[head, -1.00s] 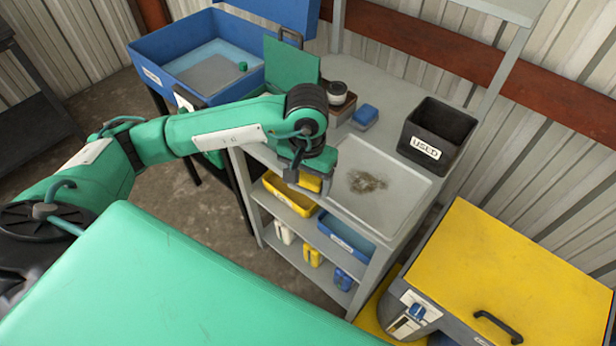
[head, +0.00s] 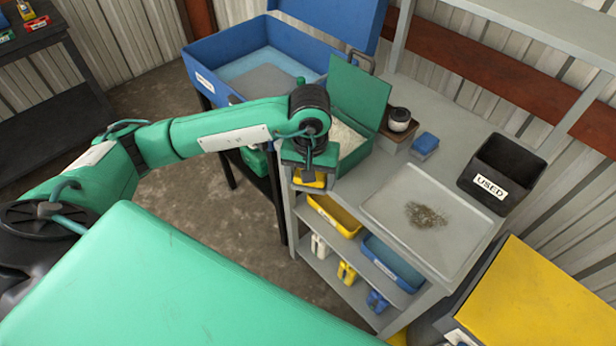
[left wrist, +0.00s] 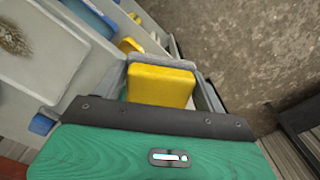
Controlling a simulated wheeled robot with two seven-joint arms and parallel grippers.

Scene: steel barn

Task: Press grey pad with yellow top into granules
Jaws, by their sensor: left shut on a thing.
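My left gripper (head: 310,176) is shut on the pad, whose yellow top (head: 313,180) shows between the fingers in the head view. The pad's yellow face (left wrist: 160,84) also fills the space between the fingers in the left wrist view; its grey part is hardly seen. The gripper hangs at the bench's left front corner, beside and in front of a green box (head: 358,156) with its lid raised. Pale granules (head: 346,138) show inside that box, partly hidden by my arm. My right gripper is not in view.
A grey tray (head: 385,195) with a dark, grainy patch (head: 426,214) lies on the bench. A black USED bin (head: 503,170), a dark round container (head: 399,119) and a blue block (head: 425,143) stand behind. A blue tub (head: 205,75) is at the left.

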